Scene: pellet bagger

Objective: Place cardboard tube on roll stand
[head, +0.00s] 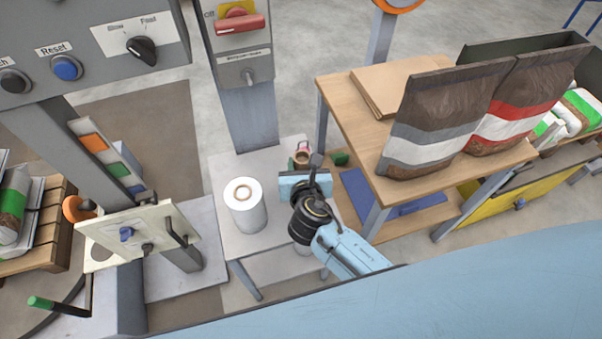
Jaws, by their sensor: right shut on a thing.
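My right gripper (306,186) is over the right side of a small pale table (232,171), seen from above and behind. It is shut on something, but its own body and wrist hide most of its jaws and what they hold. A small brown, round-topped piece (302,157) shows just beyond the gripper; I cannot tell whether it is the cardboard tube or whether it touches the jaws. A white roll (246,207) with a brown core stands upright on the table, left of the gripper and apart from it. I cannot clearly make out a roll stand. My left gripper is out of view.
A grey post with a red switch (241,22) rises behind the table. A wooden bench (341,92) with brown bags (440,110) stands close on the right. A control box (90,45) and a pale panel (140,236) with a handle stand on the left.

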